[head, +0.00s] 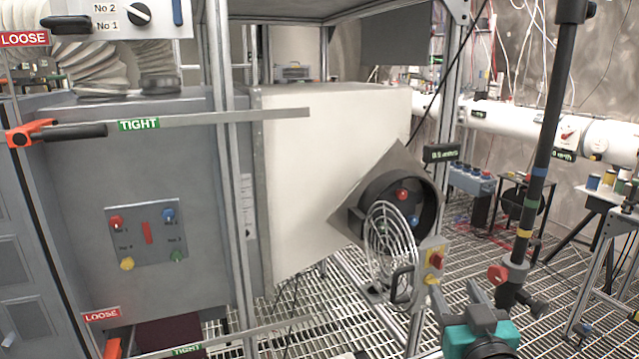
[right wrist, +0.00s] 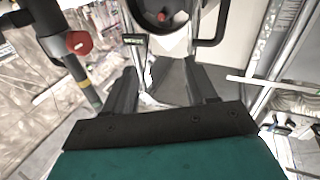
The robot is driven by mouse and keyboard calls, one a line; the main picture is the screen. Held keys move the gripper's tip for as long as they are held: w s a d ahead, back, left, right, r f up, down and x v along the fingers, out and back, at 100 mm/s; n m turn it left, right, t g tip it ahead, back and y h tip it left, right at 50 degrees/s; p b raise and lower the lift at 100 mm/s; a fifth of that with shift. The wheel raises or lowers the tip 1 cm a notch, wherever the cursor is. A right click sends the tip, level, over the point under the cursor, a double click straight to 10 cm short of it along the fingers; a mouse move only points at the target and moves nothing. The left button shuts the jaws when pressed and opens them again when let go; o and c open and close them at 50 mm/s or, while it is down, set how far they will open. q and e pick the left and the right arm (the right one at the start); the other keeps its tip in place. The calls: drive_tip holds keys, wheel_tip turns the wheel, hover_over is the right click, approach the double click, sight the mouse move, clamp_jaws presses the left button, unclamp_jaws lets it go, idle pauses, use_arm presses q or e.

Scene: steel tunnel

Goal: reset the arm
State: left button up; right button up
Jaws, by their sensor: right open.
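My right gripper (head: 459,296) is at the bottom right of the head view, with a teal body and dark fingers. It is open, and I see nothing held between its fingers. It also shows in the right wrist view (right wrist: 161,78), its two fingers spread apart. It appears close to a black pole (head: 540,130) with coloured bands and a red knob; the exact gap is hard to tell. My left gripper is not in the head view.
A round black fan housing (head: 432,207) with an open wire guard (head: 390,245) is up and left of the gripper. A control box (head: 432,262) with red and yellow knobs is beside it. A large grey cabinet (head: 80,190) fills the left. Floor grating (head: 330,330) lies below.

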drive_tip(key=s+a+f+n+g+y, duration=0.1)
drive_tip(key=s+a+f+g, duration=0.1)
drive_tip(key=s+f, duration=0.8)
drive_tip(key=s+a+f+g+y, duration=0.1)
drive_tip(key=s+f+g, duration=0.4)
drive_tip(key=s+f, duration=0.6)
wheel_tip(320, 180, down, 6)
drive_tip(key=shift+a+r+n+g, duration=0.2)
drive_tip(key=shift+a+n+g, duration=0.15)
drive_tip(key=shift+a, duration=0.25)
